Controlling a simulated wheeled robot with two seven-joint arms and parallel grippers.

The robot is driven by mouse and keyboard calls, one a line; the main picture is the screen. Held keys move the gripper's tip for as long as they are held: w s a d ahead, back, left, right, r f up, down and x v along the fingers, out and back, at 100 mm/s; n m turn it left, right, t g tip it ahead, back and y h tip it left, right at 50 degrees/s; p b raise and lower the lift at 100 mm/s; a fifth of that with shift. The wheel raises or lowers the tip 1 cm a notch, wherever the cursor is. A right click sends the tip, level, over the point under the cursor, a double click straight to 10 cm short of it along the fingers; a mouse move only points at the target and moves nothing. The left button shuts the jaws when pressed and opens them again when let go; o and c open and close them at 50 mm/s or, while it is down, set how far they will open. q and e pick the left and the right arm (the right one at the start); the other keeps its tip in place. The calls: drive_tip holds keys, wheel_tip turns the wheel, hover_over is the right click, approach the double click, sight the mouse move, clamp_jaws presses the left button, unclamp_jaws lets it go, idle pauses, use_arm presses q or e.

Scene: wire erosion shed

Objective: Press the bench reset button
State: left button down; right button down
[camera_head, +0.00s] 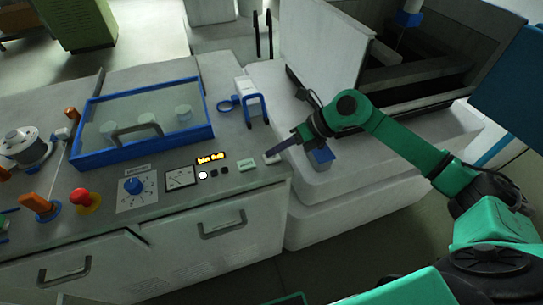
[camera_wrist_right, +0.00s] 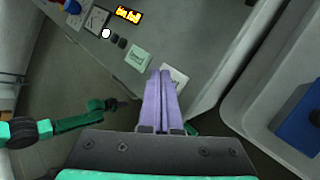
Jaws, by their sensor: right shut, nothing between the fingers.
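The bench control panel holds a white round lit button (camera_head: 203,175), with two small dark buttons (camera_head: 219,171) beside it. I cannot read which one is the reset button. In the right wrist view the white button (camera_wrist_right: 106,33) and dark buttons (camera_wrist_right: 117,41) lie at the upper left. My right gripper (camera_head: 270,153) is shut and empty over the bench's right end, to the right of these buttons. Its fingers (camera_wrist_right: 160,76) partly cover a pale label plate (camera_wrist_right: 178,80). My left arm shows in the wrist view, its gripper (camera_wrist_right: 112,104) small and dark.
An amber display (camera_head: 210,157), a meter (camera_head: 180,179), a blue knob (camera_head: 134,186) and a red mushroom button (camera_head: 81,196) are on the panel. A pale green plate (camera_head: 247,164) lies near my right gripper. A blue-framed clear cover (camera_head: 146,123) stands behind; a white machine (camera_head: 310,190) adjoins the bench.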

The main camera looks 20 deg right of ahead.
sight(276, 158)
drive_tip(key=shift+f+b, duration=0.3)
drive_tip(key=shift+f, duration=0.05)
drive_tip(key=shift+r, duration=0.15)
idle(0.3)
drive_tip(key=shift+r+p, duration=0.55)
drive_tip(key=shift+r, duration=0.15)
wheel_tip(276, 158, up, 5)
drive_tip(key=p, duration=0.3)
drive_tip(key=shift+r, duration=0.1)
idle(0.5)
